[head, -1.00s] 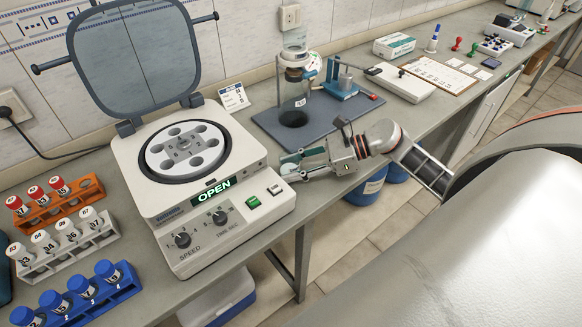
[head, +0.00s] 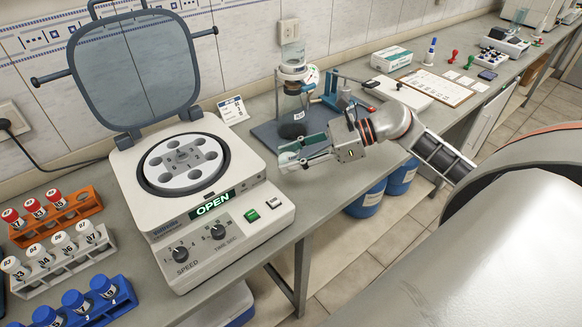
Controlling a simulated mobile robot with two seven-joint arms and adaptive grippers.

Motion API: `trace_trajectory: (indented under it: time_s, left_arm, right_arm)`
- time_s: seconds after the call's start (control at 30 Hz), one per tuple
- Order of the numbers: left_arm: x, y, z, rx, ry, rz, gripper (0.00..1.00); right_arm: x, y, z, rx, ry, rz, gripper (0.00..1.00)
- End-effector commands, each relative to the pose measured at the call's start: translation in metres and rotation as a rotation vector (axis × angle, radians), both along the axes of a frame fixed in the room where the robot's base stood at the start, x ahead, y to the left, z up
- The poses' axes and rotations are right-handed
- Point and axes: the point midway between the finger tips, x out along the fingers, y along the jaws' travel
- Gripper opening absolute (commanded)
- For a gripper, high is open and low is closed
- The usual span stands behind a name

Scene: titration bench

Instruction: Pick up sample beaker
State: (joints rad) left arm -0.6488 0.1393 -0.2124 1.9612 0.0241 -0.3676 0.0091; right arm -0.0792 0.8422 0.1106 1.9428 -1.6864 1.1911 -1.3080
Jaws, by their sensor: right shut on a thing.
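My right gripper (head: 294,154) reaches in from the right, its green-padded fingers pointing left, above the bench between the centrifuge and the stand's mat. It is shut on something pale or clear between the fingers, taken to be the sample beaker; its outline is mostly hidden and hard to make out. A glass vessel with a small white label stands at the retort stand (head: 306,98), on the blue-grey mat (head: 268,134) behind the gripper. My left gripper is not in view.
The centrifuge (head: 215,240) stands left of the gripper with its lid up and its display reading OPEN. Racks of red-capped (head: 60,222), white-capped (head: 62,265) and blue-capped (head: 100,312) tubes sit at the left. A white box (head: 391,58) and a clipboard (head: 437,86) lie farther right.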

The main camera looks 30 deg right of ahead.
Motion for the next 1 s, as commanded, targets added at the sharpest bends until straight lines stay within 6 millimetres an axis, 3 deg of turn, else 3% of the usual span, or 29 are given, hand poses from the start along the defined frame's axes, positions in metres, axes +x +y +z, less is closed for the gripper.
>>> trace_trajectory:
  time_s: [0.5,1.0]
  left_arm:
    - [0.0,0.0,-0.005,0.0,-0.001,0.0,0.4]
    - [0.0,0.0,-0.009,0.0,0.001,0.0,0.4]
  right_arm:
    - [0.001,0.0,0.065,-0.002,-0.003,0.001,0.12]
    - [0.0,0.0,0.105,-0.001,-0.002,0.001,0.12]
